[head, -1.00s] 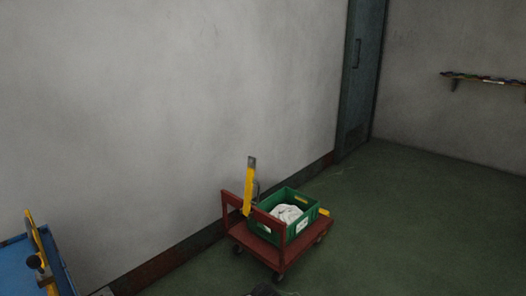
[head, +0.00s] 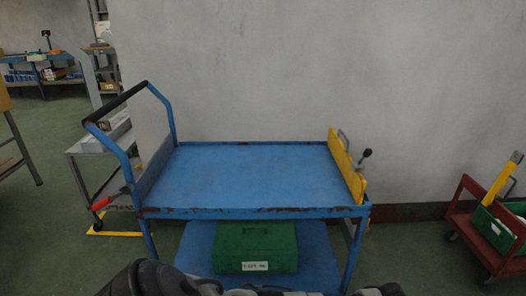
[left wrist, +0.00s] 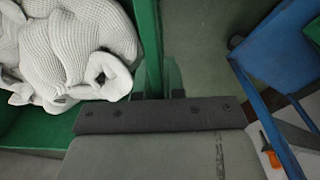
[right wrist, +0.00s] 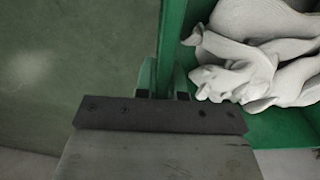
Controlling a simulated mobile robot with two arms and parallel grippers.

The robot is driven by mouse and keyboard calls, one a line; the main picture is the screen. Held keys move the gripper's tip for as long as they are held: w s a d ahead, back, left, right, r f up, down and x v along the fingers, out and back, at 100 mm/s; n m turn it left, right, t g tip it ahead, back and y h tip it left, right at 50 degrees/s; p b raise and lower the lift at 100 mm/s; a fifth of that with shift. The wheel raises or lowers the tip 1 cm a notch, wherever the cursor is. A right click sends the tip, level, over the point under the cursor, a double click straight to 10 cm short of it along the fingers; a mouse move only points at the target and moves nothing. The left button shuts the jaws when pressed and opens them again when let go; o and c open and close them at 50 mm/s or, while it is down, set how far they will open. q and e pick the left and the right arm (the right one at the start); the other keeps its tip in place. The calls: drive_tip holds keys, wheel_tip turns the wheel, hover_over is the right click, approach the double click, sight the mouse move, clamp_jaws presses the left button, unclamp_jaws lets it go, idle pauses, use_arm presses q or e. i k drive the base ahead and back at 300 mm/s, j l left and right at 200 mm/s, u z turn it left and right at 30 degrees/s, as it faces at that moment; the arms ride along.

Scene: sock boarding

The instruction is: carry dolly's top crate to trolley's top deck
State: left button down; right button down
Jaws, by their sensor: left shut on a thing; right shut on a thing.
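A green crate holding white knitted socks (left wrist: 75,45) is between my grippers. In the left wrist view my left gripper (left wrist: 160,80) is shut on its green wall (left wrist: 148,30). In the right wrist view my right gripper (right wrist: 164,80) is shut on the opposite wall (right wrist: 172,30); socks (right wrist: 250,60) show inside. The held crate is not visible in the head view. The blue trolley stands ahead, its top deck (head: 240,175) bare. The red dolly (head: 465,215) is at the right edge with another green crate (head: 497,232) on it, partly cut off.
The trolley's lower deck (head: 315,245) bears a green box with a white label (head: 255,245). A push handle (head: 115,105) rises at the top deck's left end, a yellow bar with a black-knobbed lever (head: 345,165) at its right.

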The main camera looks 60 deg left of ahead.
sight(243, 172)
drive_tip(key=u, duration=1.1)
drive_tip(key=k+j, duration=0.05)
